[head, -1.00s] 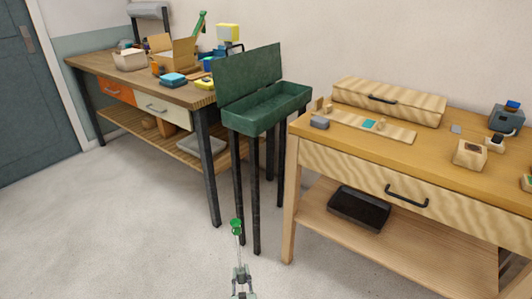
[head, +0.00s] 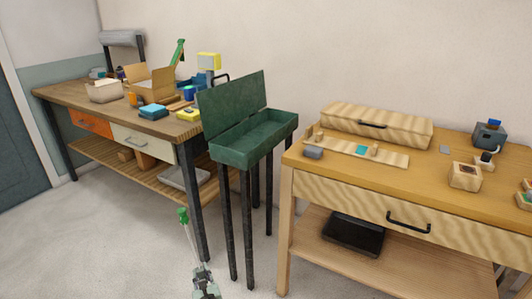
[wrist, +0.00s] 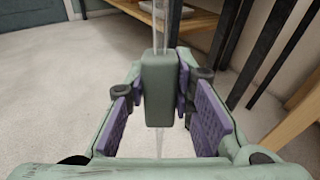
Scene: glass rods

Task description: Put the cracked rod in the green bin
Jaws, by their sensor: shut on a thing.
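The green bin (head: 240,156) stands on dark legs between the two benches, its lid raised at the back and its inside looking empty. My gripper (head: 202,268) is at the bottom of the head view, low in front of the bin and to its left. It is shut on a clear glass rod (head: 190,236) with a green end (head: 183,215), tilted slightly left. In the wrist view, my gripper (wrist: 161,88) has its purple pads around a grey-green block (wrist: 160,105) on the rod, which shows above and below it. I cannot make out a crack.
A cluttered workbench (head: 75,93) stands left of the bin. A wooden bench (head: 450,170) with a long wooden case (head: 350,125) stands right, with a black tray (head: 352,235) on its lower shelf. The floor before the bin is clear.

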